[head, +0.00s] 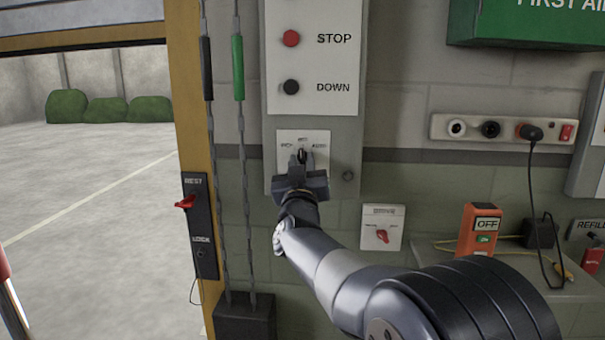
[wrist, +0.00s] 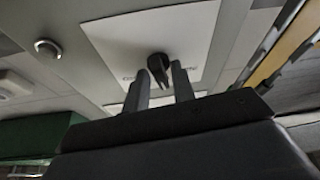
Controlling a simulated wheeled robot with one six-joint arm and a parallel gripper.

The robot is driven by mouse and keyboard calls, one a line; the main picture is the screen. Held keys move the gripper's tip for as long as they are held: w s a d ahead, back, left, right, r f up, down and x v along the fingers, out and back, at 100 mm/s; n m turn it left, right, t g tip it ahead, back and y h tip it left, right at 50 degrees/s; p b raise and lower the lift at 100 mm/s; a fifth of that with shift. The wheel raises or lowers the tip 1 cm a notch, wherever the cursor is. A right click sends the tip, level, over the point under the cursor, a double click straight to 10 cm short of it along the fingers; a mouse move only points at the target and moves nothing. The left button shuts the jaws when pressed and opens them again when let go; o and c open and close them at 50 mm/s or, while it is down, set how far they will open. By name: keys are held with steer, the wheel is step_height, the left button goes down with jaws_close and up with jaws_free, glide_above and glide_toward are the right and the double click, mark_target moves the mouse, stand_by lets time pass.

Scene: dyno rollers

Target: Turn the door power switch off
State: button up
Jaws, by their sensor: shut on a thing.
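The door control panel (head: 345,118) is a grey box on the wall with STOP and DOWN buttons. At its bottom is a white switch plate (head: 317,137) with small lettering, too blurred to read fully. A black rotary knob (head: 302,156) sits on this plate; the knob also shows in the wrist view (wrist: 158,68). My gripper (head: 302,161) is at the plate with its two fingers on either side of the knob, shut on it. In the wrist view, my gripper (wrist: 160,82) has the knob between its fingertips. The knob's exact pointing direction is partly hidden by the fingers.
A white plate with a red knob (head: 382,236) is below right. A power strip (head: 500,130) with a plugged cable is at right. A red lever (head: 186,202) and hanging cables (head: 243,180) are left.

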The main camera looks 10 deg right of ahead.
steer(key=shift+f+m+h, duration=0.1)
steer(key=shift+m+h, duration=0.5)
steer(key=shift+m, duration=0.8)
steer(key=o, duration=0.7)
steer(key=shift+a, duration=0.1)
steer(key=b+v, duration=0.2)
steer(key=v, duration=0.8)
steer(key=shift+s+a, duration=0.2)
steer(key=shift+s, duration=0.15)
steer(key=p+x, duration=0.1)
steer(key=x, duration=1)
steer(key=shift+d+f+p, duration=0.1)
steer(key=shift+p, duration=0.25)
steer(key=shift+s, duration=0.1)
